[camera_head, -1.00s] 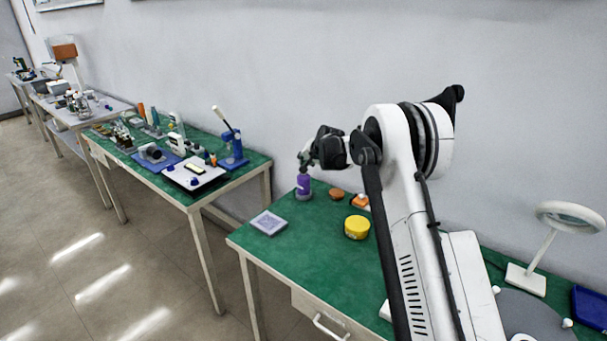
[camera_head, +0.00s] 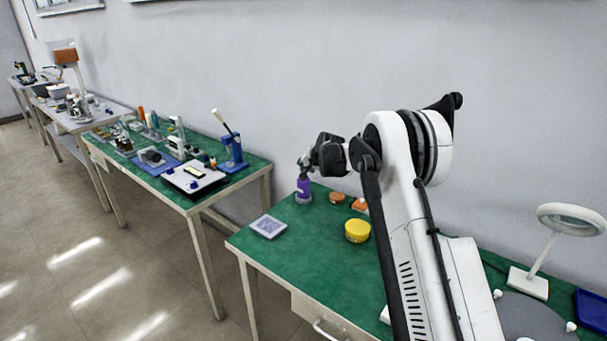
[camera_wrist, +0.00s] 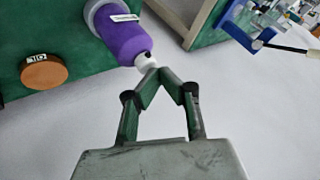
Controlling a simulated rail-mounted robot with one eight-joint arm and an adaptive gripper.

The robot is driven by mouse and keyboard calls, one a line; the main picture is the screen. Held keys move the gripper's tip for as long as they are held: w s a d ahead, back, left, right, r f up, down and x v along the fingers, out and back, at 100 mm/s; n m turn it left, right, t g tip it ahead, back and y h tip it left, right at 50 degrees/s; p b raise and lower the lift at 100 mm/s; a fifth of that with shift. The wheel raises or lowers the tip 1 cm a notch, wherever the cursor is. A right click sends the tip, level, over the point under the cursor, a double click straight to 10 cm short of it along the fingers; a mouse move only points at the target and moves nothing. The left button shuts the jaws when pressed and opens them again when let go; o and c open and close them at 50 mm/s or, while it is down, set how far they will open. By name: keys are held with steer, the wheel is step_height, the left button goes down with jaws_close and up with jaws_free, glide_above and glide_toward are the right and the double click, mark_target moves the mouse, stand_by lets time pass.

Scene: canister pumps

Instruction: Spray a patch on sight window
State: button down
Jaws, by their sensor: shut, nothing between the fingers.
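A purple spray bottle (camera_head: 303,188) with a white label and a white pump top stands upright in a grey round base on the green table. It also shows in the wrist view (camera_wrist: 122,38), with its white top close to my fingertips. My gripper (camera_wrist: 158,74) is shut and empty, its fingertips meeting beside the pump top; whether they touch it I cannot tell. In the head view my gripper (camera_head: 304,164) is just above the bottle. A flat square panel with a pale frame (camera_head: 268,226), possibly the sight window, lies near the table's left corner.
A yellow round tin (camera_head: 357,230), a brown disc (camera_head: 337,198) labelled "OIL" in the wrist view, and an orange item (camera_head: 358,204) are right of the bottle. A ring lamp (camera_head: 545,245) stands farther right. Green tabletop between panel and tin is clear.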

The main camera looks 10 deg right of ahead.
steer(key=shift+f, duration=0.2)
stand_by(0.5)
steer(key=shift+f+b, duration=0.25)
steer(key=shift+b, duration=0.3)
steer(key=shift+r, duration=0.5)
steer(key=shift+r+p, duration=0.8)
steer(key=shift+r, duration=2.1)
